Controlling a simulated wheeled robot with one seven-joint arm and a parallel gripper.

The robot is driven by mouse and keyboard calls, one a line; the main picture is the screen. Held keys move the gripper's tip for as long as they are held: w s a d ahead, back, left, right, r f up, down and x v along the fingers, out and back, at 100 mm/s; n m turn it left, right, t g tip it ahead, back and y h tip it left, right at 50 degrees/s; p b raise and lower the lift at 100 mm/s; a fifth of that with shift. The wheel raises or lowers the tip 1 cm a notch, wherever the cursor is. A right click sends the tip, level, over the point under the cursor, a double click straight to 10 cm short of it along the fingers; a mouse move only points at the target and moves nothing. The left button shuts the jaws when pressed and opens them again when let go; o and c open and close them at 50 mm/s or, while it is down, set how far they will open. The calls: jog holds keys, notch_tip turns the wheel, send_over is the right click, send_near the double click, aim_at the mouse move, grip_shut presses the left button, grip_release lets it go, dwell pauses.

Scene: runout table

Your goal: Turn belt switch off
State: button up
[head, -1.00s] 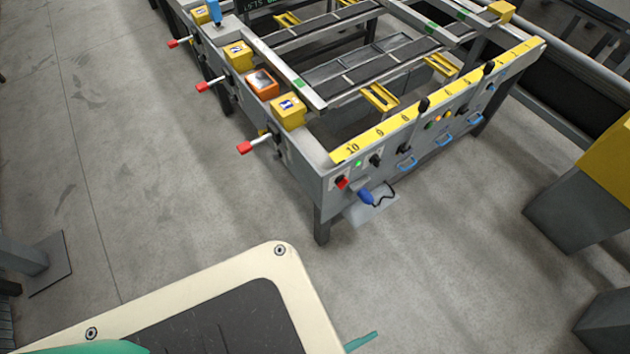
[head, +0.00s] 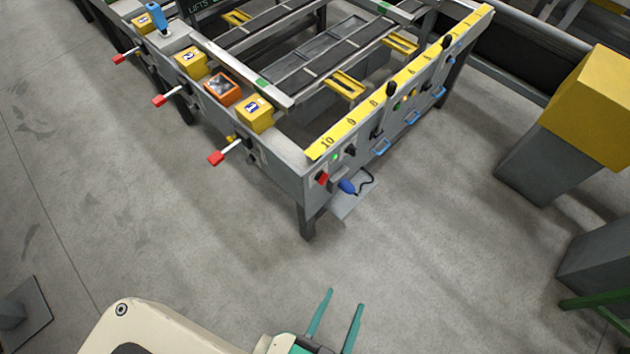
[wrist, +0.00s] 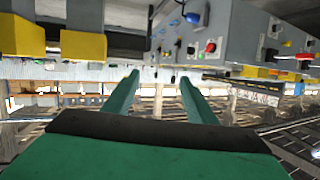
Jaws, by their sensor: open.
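The runout table (head: 291,155) stands ahead with its grey control panel facing right. Near the panel's closest corner are a red switch (head: 321,178), a lit green lamp (head: 337,157) and a black knob (head: 350,149). I cannot tell which control is the belt switch. In the wrist view the table appears upside down, with the red switch (wrist: 210,47) beyond the fingers. My gripper (head: 346,298) is open and empty, with green fingers. It is well short of the panel and touches nothing. It also shows in the wrist view (wrist: 158,76).
Several red-tipped levers (head: 216,158) stick out on the table's left side. A yellow-topped grey post (head: 590,100) stands at right. The floor before the table is clear.

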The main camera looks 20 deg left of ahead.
jog(key=w+d+f+m+g, duration=0.1)
jog(key=w+f+m+g, duration=0.15)
jog(key=f, duration=0.65)
jog(key=w+f+m+g, duration=0.1)
jog(key=w+f+m, duration=0.15)
jog(key=f, duration=0.55)
jog(key=m+g+y, duration=0.5)
jog(key=m+y, duration=0.2)
jog(key=y, duration=1)
send_near(322, 178)
jog(key=x, duration=0.7)
jog(key=shift+w+a+f, duration=0.2)
jog(key=shift+w+f, duration=0.05)
jog(key=shift+f, duration=0.05)
jog(key=shift+c, duration=0.7)
jog(key=c, duration=0.9)
